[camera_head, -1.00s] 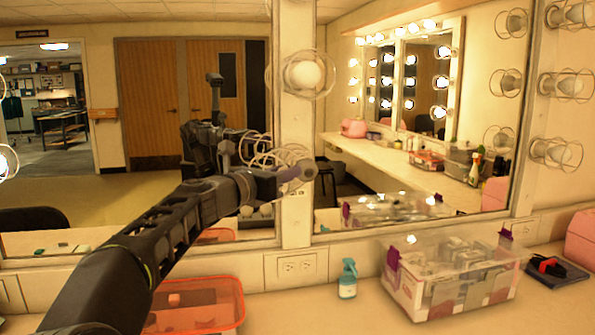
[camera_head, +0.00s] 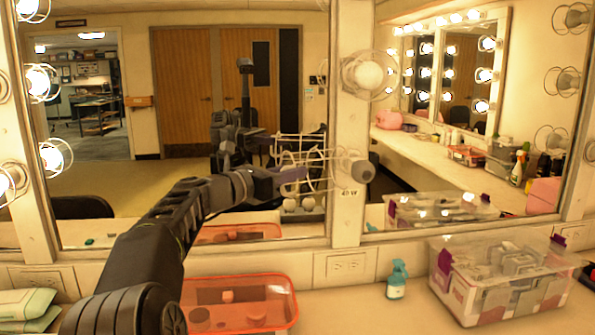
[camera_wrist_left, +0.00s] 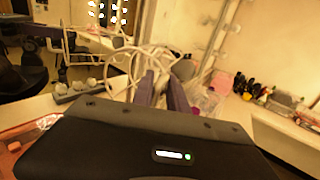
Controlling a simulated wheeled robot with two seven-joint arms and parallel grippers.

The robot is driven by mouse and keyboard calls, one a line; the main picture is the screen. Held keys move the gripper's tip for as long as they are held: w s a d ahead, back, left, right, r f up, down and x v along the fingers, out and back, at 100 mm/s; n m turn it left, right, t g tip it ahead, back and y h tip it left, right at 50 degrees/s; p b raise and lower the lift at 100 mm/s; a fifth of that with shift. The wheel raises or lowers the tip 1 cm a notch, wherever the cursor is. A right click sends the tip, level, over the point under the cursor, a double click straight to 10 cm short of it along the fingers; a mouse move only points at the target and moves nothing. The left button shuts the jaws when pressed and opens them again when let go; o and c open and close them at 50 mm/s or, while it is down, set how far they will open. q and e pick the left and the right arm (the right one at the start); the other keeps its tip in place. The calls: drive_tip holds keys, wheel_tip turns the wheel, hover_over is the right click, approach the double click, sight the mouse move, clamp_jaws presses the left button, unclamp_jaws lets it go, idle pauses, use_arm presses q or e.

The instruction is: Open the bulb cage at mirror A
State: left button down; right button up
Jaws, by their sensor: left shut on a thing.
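The wire bulb cage (camera_head: 322,168) stands out to the left of the post beside the mirror (camera_head: 190,120), in front of the glass. My left gripper (camera_head: 302,174) is shut on its wire. In the left wrist view the two purple fingers (camera_wrist_left: 162,92) are close together among the pale wire loops (camera_wrist_left: 128,62). A dark round bulb (camera_head: 362,171) on the post sits right of the fingertips, and also shows behind them in the wrist view (camera_wrist_left: 184,69). The exact wire between the fingers is hard to make out. My right gripper is not in view.
A lit-looking white bulb (camera_head: 368,74) in its own cage is above on the post. An orange tray (camera_head: 240,302), a teal spray bottle (camera_head: 397,280) and a clear bin (camera_head: 500,285) stand on the counter. A grey strip with several white bulbs (camera_wrist_left: 85,88) shows in the wrist view.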

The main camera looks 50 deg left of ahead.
use_arm(q)
drive_tip(key=shift+s+a+r, duration=0.1)
drive_tip(key=shift+s+a, duration=0.1)
drive_tip(key=shift+a, duration=0.2)
drive_tip(key=c, duration=1.5)
unclamp_jaws()
drive_tip(key=shift+c, duration=0.2)
drive_tip(key=shift+d, duration=0.1)
drive_tip(key=s, duration=0.7)
drive_tip(key=shift+s+b, duration=0.35)
drive_tip(key=shift+s, duration=0.05)
